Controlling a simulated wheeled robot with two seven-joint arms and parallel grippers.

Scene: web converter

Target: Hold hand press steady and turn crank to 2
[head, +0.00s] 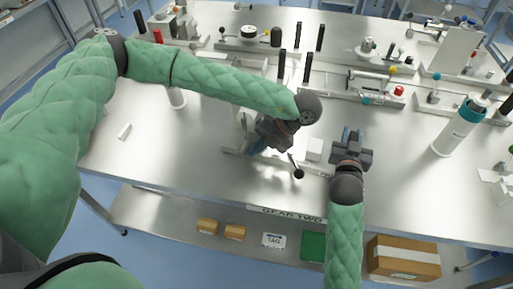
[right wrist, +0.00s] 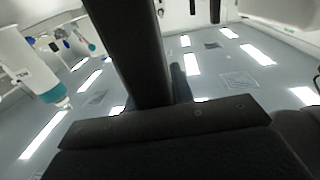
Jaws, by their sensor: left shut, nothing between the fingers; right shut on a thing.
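The hand press stands at the near edge of the table on a pale base (head: 236,151), mostly hidden under my left arm and gripper. A thin metal crank arm with a black knob (head: 298,174) sticks out toward the front edge. My left gripper (head: 257,146) is shut and empty, over the press, up and left of the knob. My right gripper (head: 350,136) is shut at the right end of the press; its hold is hidden. In the right wrist view a dark post-like part fills the middle, and the fingertips cannot be made out.
A white bottle with a teal top (head: 461,127) stands to the right. A fixture with a red knob (head: 398,91) and several black posts stand behind the press. A cardboard box (head: 402,257) is on the lower shelf. The left tabletop is mostly clear.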

